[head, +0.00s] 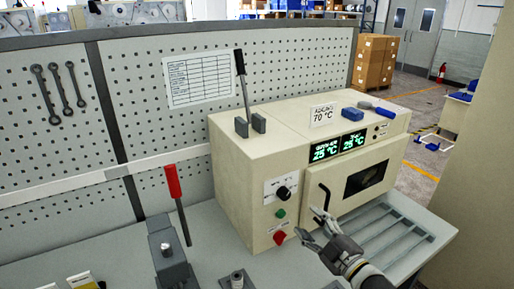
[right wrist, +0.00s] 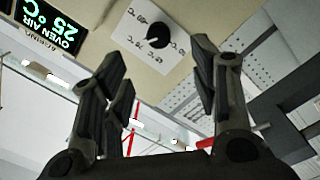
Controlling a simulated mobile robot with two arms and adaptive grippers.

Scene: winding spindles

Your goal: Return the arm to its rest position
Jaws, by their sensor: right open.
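My right gripper (head: 317,228) is in front of the beige oven (head: 237,187), near the lower left of its door. Its fingers are apart and nothing is between them. In the right wrist view the open fingers (right wrist: 160,85) point toward the oven's front panel, with the black dial (right wrist: 158,36) beyond them. The oven door (head: 362,178) looks shut, and its dark handle (head: 324,195) is just above my fingertips; I cannot tell if they touch. The oven display (head: 325,150) reads 25 °C. My left gripper is not in view.
A slatted rack (head: 385,238) lies in front of the oven door. A red-handled lever tool (head: 174,183) stands on the bench at left. A blue object (head: 356,114) and a lever press (head: 243,92) are on the oven top. The pegboard (head: 160,130) stands behind.

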